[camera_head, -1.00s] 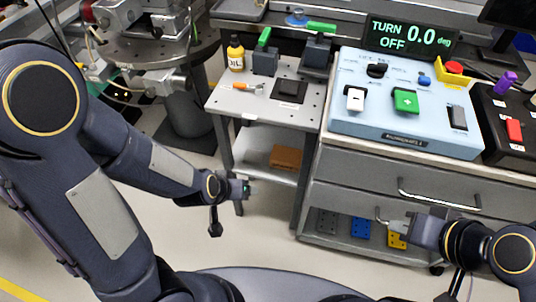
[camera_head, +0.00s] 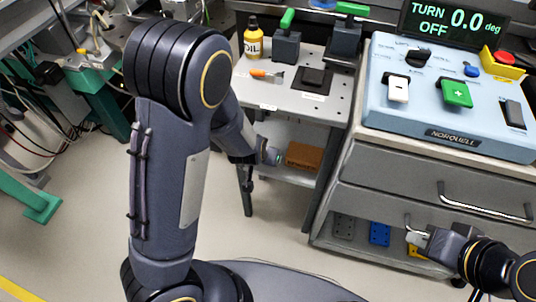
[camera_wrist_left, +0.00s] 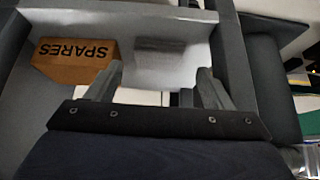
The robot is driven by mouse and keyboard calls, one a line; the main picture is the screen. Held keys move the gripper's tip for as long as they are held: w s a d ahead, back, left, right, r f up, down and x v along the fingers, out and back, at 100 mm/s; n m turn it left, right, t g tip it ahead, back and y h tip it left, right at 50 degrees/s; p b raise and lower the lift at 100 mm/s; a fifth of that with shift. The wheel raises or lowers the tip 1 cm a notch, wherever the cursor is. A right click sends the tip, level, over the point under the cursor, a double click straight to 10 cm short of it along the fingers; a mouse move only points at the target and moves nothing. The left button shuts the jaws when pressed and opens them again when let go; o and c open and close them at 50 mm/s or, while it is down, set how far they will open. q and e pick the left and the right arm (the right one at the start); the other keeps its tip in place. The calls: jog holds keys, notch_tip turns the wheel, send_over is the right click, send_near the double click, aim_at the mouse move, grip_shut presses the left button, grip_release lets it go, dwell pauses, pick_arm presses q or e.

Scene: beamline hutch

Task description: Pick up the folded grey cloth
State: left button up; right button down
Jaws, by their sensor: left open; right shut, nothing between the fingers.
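A flat grey patch (camera_wrist_left: 165,60), which looks like the folded grey cloth, lies on the shelf beside the brown box in the left wrist view; its edges are faint. I cannot make it out in the head view, where my left arm covers part of that shelf. My left gripper (camera_wrist_left: 160,78) is open, with its two fingers apart on either side of the patch's near end and nothing between them. In the head view my left gripper (camera_head: 272,156) is at the shelf, left of the box. My right gripper (camera_head: 412,236) is shut and empty in front of the drawer cabinet.
A brown box marked SPARES (camera_head: 302,156) stands on the lower shelf (camera_head: 292,178), close to my left gripper. The table top (camera_head: 325,107) above it and the table legs bound that space. The drawer cabinet (camera_head: 390,190) is to the right.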

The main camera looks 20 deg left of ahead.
pick_arm(q)
jog(key=shift+w, duration=0.3)
jog(key=b+x, duration=0.2)
jog(key=x, duration=0.3)
jog(key=shift+r+b, duration=0.1)
jog(key=shift+b, duration=0.2)
jog(key=shift+w, duration=0.25)
jog(key=shift+c, duration=0.2)
jog(key=c, duration=0.7)
